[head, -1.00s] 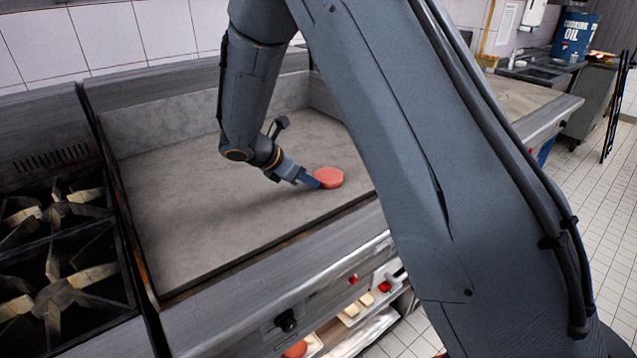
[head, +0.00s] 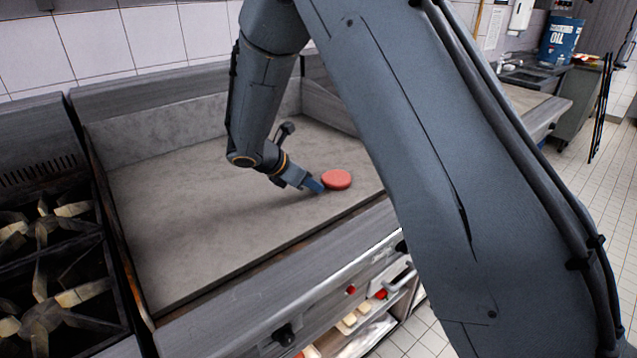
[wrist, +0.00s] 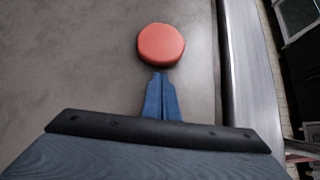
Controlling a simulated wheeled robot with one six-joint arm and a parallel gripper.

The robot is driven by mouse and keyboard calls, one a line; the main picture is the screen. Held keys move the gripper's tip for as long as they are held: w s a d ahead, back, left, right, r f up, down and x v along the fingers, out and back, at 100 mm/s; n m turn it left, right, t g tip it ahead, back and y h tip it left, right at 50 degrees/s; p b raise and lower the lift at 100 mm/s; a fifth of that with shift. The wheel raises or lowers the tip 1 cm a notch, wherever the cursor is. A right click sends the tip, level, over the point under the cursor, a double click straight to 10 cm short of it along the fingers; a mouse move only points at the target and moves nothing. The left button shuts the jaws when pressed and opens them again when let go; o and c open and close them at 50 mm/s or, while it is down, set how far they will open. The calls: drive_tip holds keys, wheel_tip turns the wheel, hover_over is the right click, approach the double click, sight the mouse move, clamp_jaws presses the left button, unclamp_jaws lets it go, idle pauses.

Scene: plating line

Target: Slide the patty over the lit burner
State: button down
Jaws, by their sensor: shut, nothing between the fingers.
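The patty (head: 337,180) is a round, reddish-pink disc lying flat on the grey griddle plate (head: 190,230), toward its right front part. My gripper (head: 318,187) is shut and empty, low over the plate at the patty's left side. In the wrist view the patty (wrist: 161,45) lies straight ahead of the closed blue fingertips (wrist: 160,76). The tips are at its near edge; I cannot tell whether they touch it. A red indicator light (head: 351,289) shows on the griddle's front panel between two dark knobs. No flame or burner marking is visible on the plate.
Raised walls (head: 165,120) bound the griddle at the back and sides. An open burner range (head: 45,270) stands to the left. The plate left of my gripper is clear. A shelf (head: 370,335) with food is below the front panel.

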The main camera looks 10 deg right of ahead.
drive_tip(key=shift+s+a, duration=0.25)
drive_tip(key=shift+a, duration=0.25)
drive_tip(key=shift+s+a, duration=0.25)
drive_tip(key=shift+a, duration=0.25)
drive_tip(key=b+v, duration=0.2)
drive_tip(key=v, duration=0.7)
drive_tip(key=s+d+f+m+g+y, duration=0.1)
drive_tip(key=s+d+m, duration=0.1)
drive_tip(key=s+d, duration=0.1)
drive_tip(key=s+d+f+m+g+y, duration=0.1)
drive_tip(key=s+d+m, duration=0.2)
drive_tip(key=s+d+f+m+g, duration=0.1)
drive_tip(key=s+d+m, duration=0.2)
drive_tip(key=s, duration=0.1)
drive_tip(key=shift+s+y, duration=0.1)
drive_tip(key=shift+y, duration=0.3)
drive_tip(key=s+d+m+y, duration=0.1)
drive_tip(key=s+m, duration=0.1)
drive_tip(key=s+d+f+m+y, duration=0.1)
drive_tip(key=s+m, duration=0.1)
drive_tip(key=s, duration=0.1)
drive_tip(key=s+d+m+g, duration=0.1)
drive_tip(key=s+m, duration=0.2)
drive_tip(key=shift+d+f+y, duration=0.2)
drive_tip(key=shift+f+y, duration=0.1)
drive_tip(key=shift+y, duration=0.1)
drive_tip(key=s+d+f+m+y, duration=0.1)
drive_tip(key=s+d+m+y, duration=0.1)
drive_tip(key=s+m, duration=0.5)
drive_tip(key=shift+m, duration=0.9)
